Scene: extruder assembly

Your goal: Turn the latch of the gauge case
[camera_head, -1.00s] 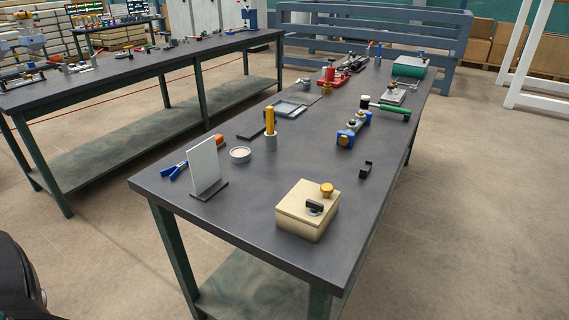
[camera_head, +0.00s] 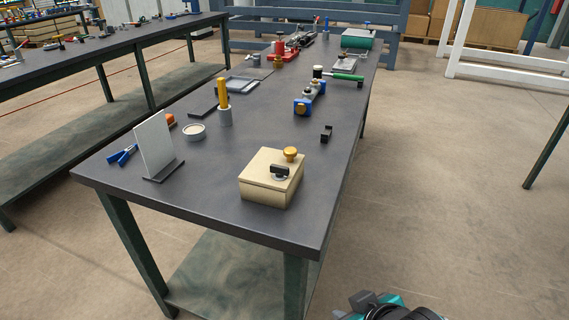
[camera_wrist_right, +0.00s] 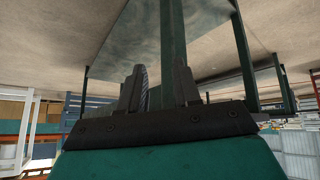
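The gauge case, a cream box (camera_head: 262,192) with a lid, sits near the front right corner of the table in the head view. A black latch (camera_head: 279,170) lies on its top on a round grey base, beside a brass knob (camera_head: 290,154). My right gripper (camera_head: 365,302) is at the bottom edge of the head view, in front of and below the table, well apart from the case. In the right wrist view its fingers (camera_wrist_right: 160,78) stand apart with nothing held between them. My left gripper is not in view.
The dark table (camera_head: 225,207) also holds an upright pale plate (camera_head: 154,147), blue-handled pliers (camera_head: 122,156), a round dish (camera_head: 195,132), a yellow-topped post (camera_head: 223,100) and a black bracket (camera_head: 326,133). The tabletop around the case is mostly clear.

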